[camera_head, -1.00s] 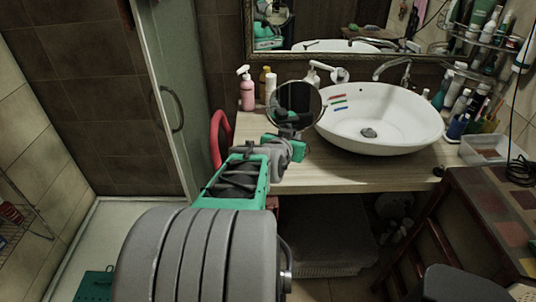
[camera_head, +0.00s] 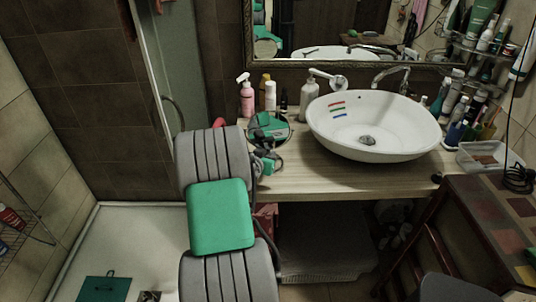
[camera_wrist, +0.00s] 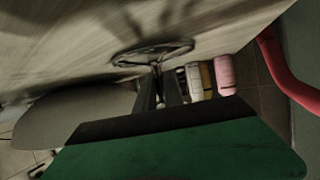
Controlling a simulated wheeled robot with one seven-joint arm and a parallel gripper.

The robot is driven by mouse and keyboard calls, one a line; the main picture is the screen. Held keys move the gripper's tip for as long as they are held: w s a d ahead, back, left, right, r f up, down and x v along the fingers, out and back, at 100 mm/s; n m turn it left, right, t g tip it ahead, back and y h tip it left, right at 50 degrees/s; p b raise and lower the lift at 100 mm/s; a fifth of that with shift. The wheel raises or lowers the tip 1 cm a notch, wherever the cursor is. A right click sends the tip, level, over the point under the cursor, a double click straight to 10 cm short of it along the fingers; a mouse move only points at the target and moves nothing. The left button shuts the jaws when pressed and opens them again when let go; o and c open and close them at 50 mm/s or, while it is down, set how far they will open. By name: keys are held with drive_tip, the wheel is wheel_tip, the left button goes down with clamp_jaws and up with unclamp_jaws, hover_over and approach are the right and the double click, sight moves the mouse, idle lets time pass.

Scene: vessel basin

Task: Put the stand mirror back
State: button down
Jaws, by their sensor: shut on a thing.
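The round stand mirror (camera_head: 268,127) is at the left part of the counter, left of the basin, and its glass reflects my green parts. My gripper (camera_head: 270,156) is just below the mirror's disc, partly hidden by my arm. In the wrist view my gripper (camera_wrist: 158,88) is shut on the mirror's stem. The mirror's ring-shaped base (camera_wrist: 152,52) shows beyond the fingers, close to the wooden counter (camera_wrist: 90,45). I cannot tell whether the base touches the counter.
The white basin (camera_head: 350,148) stands right of the mirror. A pink bottle (camera_head: 247,98), a white bottle (camera_head: 270,96) and a pump bottle (camera_head: 309,97) stand behind it. A red curved thing (camera_wrist: 285,78) lies beside the counter in the wrist view. The counter front is clear.

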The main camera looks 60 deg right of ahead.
drive_tip(key=shift+f+b, duration=0.1)
drive_tip(key=shift+b, duration=0.2)
drive_tip(key=c, duration=1.5)
unclamp_jaws()
drive_tip(key=shift+o, duration=0.2)
